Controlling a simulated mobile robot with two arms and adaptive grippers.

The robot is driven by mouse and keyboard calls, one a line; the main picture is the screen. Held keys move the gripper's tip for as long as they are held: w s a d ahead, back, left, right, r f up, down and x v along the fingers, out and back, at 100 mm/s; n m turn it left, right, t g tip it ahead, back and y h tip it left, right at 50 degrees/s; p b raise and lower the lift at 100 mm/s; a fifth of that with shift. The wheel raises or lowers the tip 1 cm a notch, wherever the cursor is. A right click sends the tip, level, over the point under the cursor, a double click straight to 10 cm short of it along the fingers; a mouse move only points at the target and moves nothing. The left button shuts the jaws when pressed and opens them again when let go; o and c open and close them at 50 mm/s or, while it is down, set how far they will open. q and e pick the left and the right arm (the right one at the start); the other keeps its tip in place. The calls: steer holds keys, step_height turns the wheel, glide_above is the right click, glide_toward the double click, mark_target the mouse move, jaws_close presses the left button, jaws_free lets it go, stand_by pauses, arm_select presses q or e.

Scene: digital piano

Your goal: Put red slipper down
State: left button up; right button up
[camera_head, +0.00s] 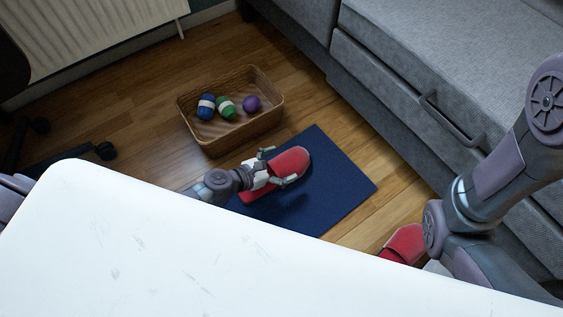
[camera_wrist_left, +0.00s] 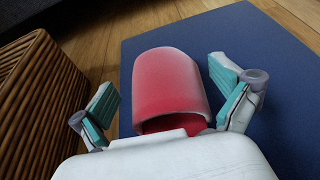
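A red slipper (camera_head: 291,161) is over the dark blue mat (camera_head: 337,192) and looks to rest on it; its rounded toe points away from my left gripper (camera_head: 280,167). In the left wrist view the slipper (camera_wrist_left: 170,80) lies between the spread teal-padded fingers. A gap shows on its left side, and the right finger is close beside it. A second red slipper (camera_head: 404,243) shows partly at the lower right, beside my right arm and behind the white tabletop edge. The right gripper's fingers are hidden there.
A wicker basket (camera_head: 247,141) with blue, green and purple objects stands just behind the mat. The white tabletop (camera_head: 160,250) covers the near side. A grey sofa (camera_head: 400,110) with a drawer handle borders the right. Bare wood floor lies around the mat.

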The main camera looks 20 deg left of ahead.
arm_select(q)
steer(key=shift+r, duration=0.2)
steer(key=shift+s+a+r+p, duration=0.15)
steer(key=shift+s+a+p, duration=0.05)
steer(key=shift+s+p, duration=0.15)
steer(key=p+v, duration=0.3)
steer(key=v, duration=0.5)
steer(key=shift+s+a+r, duration=0.1)
steer(key=shift+v, duration=1)
steer(key=shift+s+a+r+p, duration=0.1)
steer(key=shift+s+a+p, duration=0.2)
